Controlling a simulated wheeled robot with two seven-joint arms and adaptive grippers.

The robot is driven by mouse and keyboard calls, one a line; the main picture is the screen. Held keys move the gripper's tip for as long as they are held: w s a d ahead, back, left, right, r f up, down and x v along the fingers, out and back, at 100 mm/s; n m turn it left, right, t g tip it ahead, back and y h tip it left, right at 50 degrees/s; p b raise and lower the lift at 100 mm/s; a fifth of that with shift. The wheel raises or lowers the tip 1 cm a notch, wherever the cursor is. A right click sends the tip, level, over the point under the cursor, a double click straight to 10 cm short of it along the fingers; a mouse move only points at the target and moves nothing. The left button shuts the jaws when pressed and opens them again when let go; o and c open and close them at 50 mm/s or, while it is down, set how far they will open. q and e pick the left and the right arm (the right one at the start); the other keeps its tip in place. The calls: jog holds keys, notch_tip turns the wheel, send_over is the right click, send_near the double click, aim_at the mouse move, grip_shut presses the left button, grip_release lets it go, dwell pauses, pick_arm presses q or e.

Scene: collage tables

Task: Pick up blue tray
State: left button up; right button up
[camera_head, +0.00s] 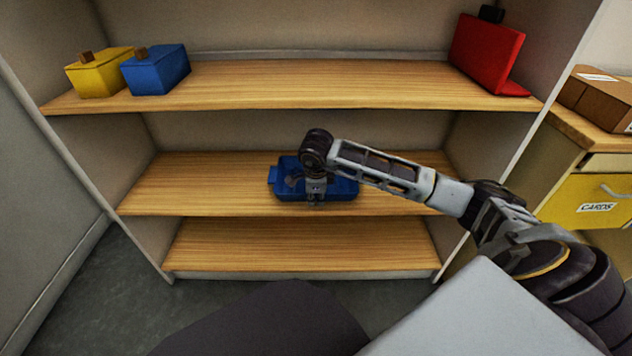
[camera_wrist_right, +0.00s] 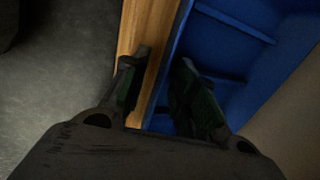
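The blue tray (camera_head: 345,189) sits on the middle shelf, with a handle showing at its left end. My right gripper (camera_head: 315,200) points down at the tray's front edge and hides part of it. In the right wrist view, the right gripper (camera_wrist_right: 163,68) is open. One finger is over the wooden shelf outside the tray, and the other is on the inner side of the tray's wall (camera_wrist_right: 178,35). A gap shows between the fingers and the wall; contact cannot be told. My left gripper is not in view.
The top shelf (camera_head: 330,85) holds a yellow box (camera_head: 98,75), a blue lidded box (camera_head: 158,72) and a red object (camera_head: 485,52). The bottom shelf (camera_head: 300,248) is empty. The middle shelf is bare left of the tray. A cabinet with a yellow drawer (camera_head: 590,195) stands at right.

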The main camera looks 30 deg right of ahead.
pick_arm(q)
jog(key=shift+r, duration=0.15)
pick_arm(e)
grip_shut()
jog(key=shift+r, duration=0.1)
jog(key=shift+r, duration=0.15)
jog(key=shift+s+a+r+p, duration=0.2)
jog(key=shift+s+r+p, duration=0.1)
jog(key=shift+r+p, duration=0.3)
notch_tip(320, 180, up, 6)
jog(key=p, duration=0.3)
pick_arm(q)
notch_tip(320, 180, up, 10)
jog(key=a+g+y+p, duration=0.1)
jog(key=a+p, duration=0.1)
jog(key=p, duration=0.1)
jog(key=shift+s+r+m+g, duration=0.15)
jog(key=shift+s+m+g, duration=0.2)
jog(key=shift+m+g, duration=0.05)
pick_arm(e)
jog(key=s+a, duration=0.5)
jog(key=s, duration=0.3)
jog(key=s+a, duration=0.5)
jog(key=s, duration=0.3)
jog(key=shift+s, duration=0.2)
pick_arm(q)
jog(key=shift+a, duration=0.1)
pick_arm(e)
jog(key=shift+f, duration=0.1)
